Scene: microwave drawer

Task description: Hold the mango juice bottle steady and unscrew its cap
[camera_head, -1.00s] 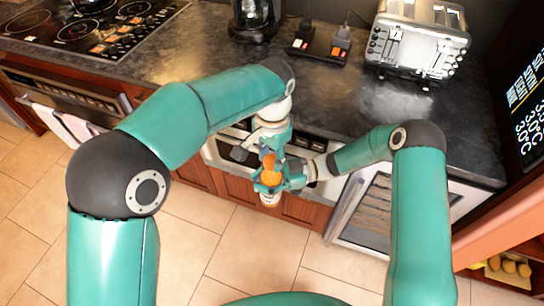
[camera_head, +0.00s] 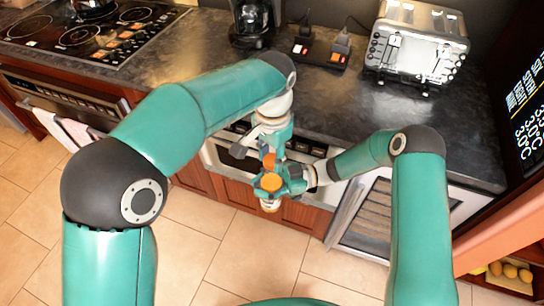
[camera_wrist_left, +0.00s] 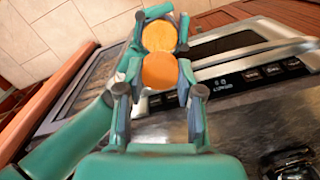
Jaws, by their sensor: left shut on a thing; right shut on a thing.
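My left gripper (camera_head: 268,156) is shut on a small orange cap (camera_head: 268,160). In the left wrist view, the cap (camera_wrist_left: 160,70) sits between its fingertips. My right gripper (camera_head: 272,184) is just below, shut around the mango juice bottle (camera_head: 270,204). The bottle's round orange upper part (camera_head: 271,182) faces up between the fingers, and its pale lower end shows beneath them. In the head view the cap appears separate from this part. In the left wrist view the two orange shapes overlap, so the exact gap is unclear.
Both grippers are in front of the counter (camera_head: 190,75), over the tiled floor (camera_head: 200,240). A toaster (camera_head: 415,45), a coffee maker (camera_head: 252,22) and a cooktop (camera_head: 90,30) are on the counter.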

